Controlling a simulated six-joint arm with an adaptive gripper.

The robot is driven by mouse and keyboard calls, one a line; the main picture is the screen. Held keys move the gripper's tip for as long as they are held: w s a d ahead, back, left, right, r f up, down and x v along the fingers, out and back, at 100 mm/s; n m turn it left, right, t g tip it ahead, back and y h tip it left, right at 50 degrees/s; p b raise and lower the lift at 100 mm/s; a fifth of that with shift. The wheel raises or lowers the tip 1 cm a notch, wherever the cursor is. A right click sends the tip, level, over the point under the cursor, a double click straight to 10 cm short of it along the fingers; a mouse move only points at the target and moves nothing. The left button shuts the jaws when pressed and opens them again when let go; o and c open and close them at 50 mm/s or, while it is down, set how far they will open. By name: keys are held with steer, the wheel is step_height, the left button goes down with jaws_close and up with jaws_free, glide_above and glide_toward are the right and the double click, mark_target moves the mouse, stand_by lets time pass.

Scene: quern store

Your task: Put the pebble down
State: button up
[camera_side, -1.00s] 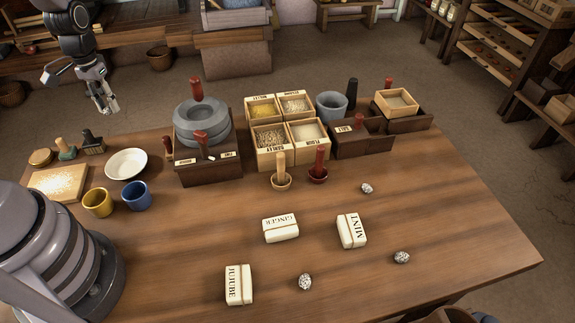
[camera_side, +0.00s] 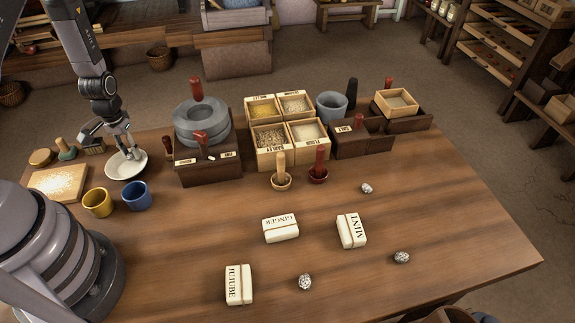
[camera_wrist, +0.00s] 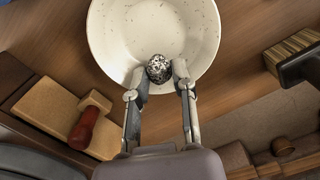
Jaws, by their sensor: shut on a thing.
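My gripper (camera_wrist: 159,75) is shut on a speckled black-and-white pebble (camera_wrist: 159,67). In the wrist view the pebble sits between the fingertips, over the inside of a white bowl (camera_wrist: 112,22). In the side view my gripper (camera_side: 130,156) is at the white bowl (camera_side: 113,170), with its fingers over the bowl's inside. I cannot tell whether the pebble touches the bowl's bottom. Other speckled pebbles lie on the table, at the right (camera_side: 401,257), the front (camera_side: 305,282) and the middle right (camera_side: 367,188).
A blue cup (camera_side: 137,197) and a yellow cup (camera_side: 98,202) stand close in front of the bowl. A stone quern (camera_side: 201,121) on a wooden base is to its right. A brush (camera_wrist: 298,62) is close by. The table's front middle holds labelled white packets (camera_side: 281,228).

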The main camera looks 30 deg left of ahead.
steer(key=shift+f, duration=0.3)
steer(key=shift+f, duration=0.1)
steer(key=o, duration=0.5)
step_height(320, 180, up, 13)
step_height(320, 180, up, 15)
steer(key=m+t, duration=0.2)
glide_above(131, 153)
steer(key=d, duration=0.7)
steer(key=s+d+r+m+t, duration=0.1)
steer(key=s+d+r, duration=0.2)
steer(key=s+r, duration=0.1)
steer(key=s+d+r+t, duration=0.1)
steer(key=s+d+r, duration=0.2)
steer(key=s+r, duration=0.1)
steer(key=s+d+r+m+t, duration=0.1)
steer(key=s+d+r, duration=0.2)
steer(key=s, duration=0.3)
steer(key=shift+r+m+t, duration=0.3)
steer(key=shift+r, duration=0.15)
